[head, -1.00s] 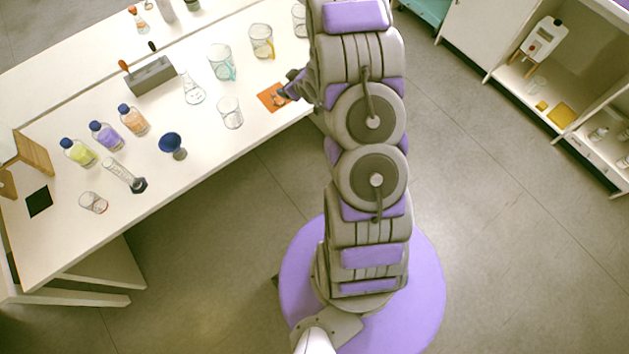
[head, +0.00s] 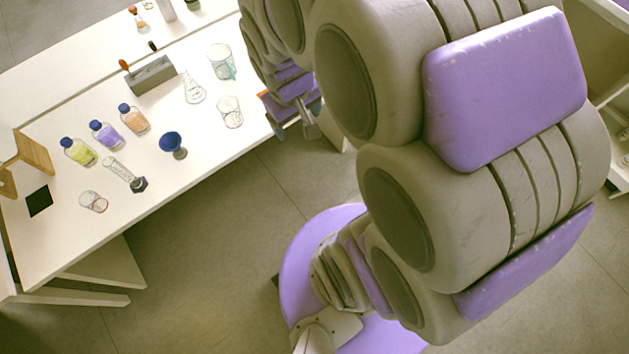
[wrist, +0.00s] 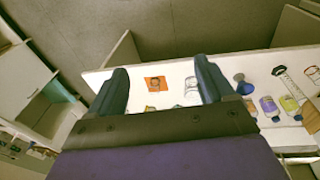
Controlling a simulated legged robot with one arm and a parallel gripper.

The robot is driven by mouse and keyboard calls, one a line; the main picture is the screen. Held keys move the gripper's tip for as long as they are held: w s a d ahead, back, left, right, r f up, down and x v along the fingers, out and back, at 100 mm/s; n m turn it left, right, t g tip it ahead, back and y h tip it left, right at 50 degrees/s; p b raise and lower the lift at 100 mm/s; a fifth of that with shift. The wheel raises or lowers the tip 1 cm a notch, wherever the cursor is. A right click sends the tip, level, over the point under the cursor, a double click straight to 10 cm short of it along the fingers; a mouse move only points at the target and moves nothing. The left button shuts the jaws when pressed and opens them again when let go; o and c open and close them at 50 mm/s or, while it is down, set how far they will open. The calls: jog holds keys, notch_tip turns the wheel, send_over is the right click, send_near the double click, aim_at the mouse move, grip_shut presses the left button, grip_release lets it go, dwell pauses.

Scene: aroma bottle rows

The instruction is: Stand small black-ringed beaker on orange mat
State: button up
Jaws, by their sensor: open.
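The orange mat (wrist: 148,83) lies on the white table in the wrist view. A small dark-rimmed glass beaker (wrist: 155,83) is on it; it looks upright, but is too small to be sure. In the head view only a sliver of the mat (head: 264,95) shows beside my arm, and the beaker there is hidden. My gripper (head: 294,132) is open, its fingers apart with nothing between them. It is back from the mat, over the table's front edge. In the wrist view the mat appears between my two fingers (wrist: 163,78), some distance beyond them.
A clear beaker (head: 230,112), a conical flask (head: 193,91) and a larger beaker (head: 221,62) stand left of the mat. Farther left are a blue-topped funnel (head: 171,143), several bottles and a glass (head: 93,202). Open floor lies before the table.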

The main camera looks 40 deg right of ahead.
jog(key=s+a+r+g, duration=0.1)
jog(key=s+a+r, duration=0.1)
jog(key=s, duration=0.6)
jog(key=s+a+r+g+y, duration=0.1)
jog(key=s+a, duration=0.3)
jog(key=s, duration=0.4)
jog(key=shift+a+r+g, duration=0.35)
jog(key=shift+r+g, duration=0.15)
jog(key=shift+r, duration=0.25)
